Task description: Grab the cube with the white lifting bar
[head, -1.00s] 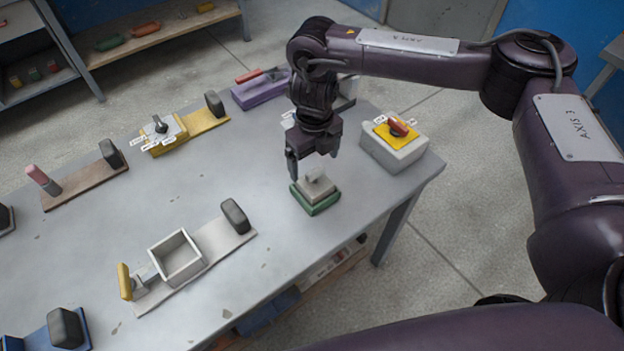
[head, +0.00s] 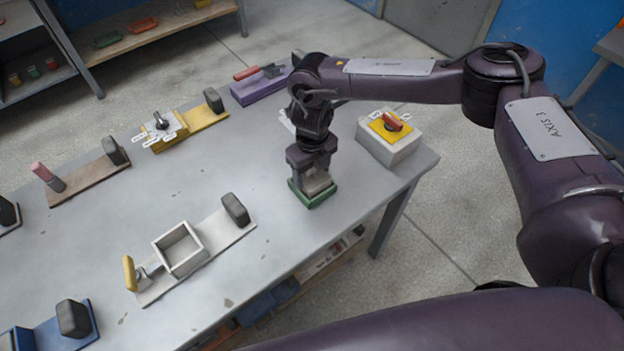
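The pale grey-beige cube (head: 318,184) sits on a green base (head: 318,199) near the table's right edge. Its lifting bar, seen on top a second ago, is hidden now behind my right gripper. My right gripper (head: 312,176) points down directly over the cube, with its fingers at the level of the cube's top. Whether the fingers are closed on the bar does not show. My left gripper is not in view.
A grey box with a yellow plate and red switch (head: 392,136) stands close to the right of the gripper. A pale fixture with an open square frame (head: 180,250) lies to the left. Bare grey tabletop (head: 240,170) lies between them.

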